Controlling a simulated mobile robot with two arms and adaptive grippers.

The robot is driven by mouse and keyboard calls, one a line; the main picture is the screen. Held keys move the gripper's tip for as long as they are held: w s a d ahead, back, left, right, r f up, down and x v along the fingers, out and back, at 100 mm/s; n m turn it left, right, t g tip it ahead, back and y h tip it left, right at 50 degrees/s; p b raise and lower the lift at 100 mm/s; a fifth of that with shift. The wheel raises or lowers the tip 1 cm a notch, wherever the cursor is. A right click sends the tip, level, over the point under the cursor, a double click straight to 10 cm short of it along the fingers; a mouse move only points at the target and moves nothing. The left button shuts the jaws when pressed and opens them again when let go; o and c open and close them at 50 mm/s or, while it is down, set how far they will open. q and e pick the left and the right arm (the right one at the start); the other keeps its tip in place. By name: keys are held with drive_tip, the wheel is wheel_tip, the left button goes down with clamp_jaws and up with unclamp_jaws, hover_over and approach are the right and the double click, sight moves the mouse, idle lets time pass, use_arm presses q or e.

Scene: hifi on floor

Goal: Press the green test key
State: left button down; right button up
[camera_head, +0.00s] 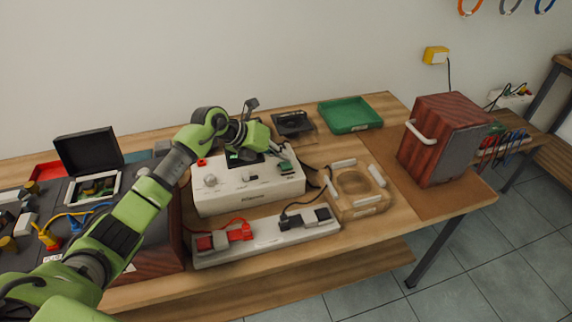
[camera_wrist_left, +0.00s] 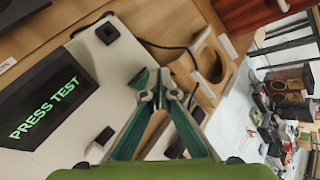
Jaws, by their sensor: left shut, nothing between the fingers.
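The white tester (camera_head: 225,195) stands on the bench and also shows in the wrist view (camera_wrist_left: 140,60). Its dark screen (camera_wrist_left: 45,105) reads "PRESS TEST" in green letters. My left gripper (camera_head: 287,165) is over the right end of the tester, fingers shut and empty. In the wrist view its teal fingers (camera_wrist_left: 160,85) point toward the tester's edge; I cannot tell whether they touch it. I cannot make out the green test key; the gripper may hide it. A black square part (camera_wrist_left: 107,32) shows on the tester's top. My right gripper is not in view.
A power strip (camera_head: 265,240) lies in front of the tester. A wooden ring fixture (camera_head: 372,205) stands to its right, with a cable between. A green tray (camera_head: 350,115) and a red-brown wooden box (camera_head: 440,140) are farther back and right. An open black case (camera_head: 88,152) is at left.

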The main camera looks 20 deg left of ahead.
sight(284, 165)
use_arm(q)
drive_tip(key=shift+f, duration=0.1)
idle(0.4)
drive_tip(key=shift+f, duration=0.3)
drive_tip(key=shift+f+b, duration=0.6)
drive_tip(key=shift+f, duration=0.05)
idle(0.6)
idle(0.4)
drive_tip(key=shift+r+p, duration=0.85)
drive_tip(key=shift+r, duration=0.2)
wheel_tip(284, 165, up, 5)
drive_tip(key=p, duration=0.3)
drive_tip(key=shift+p, duration=0.4)
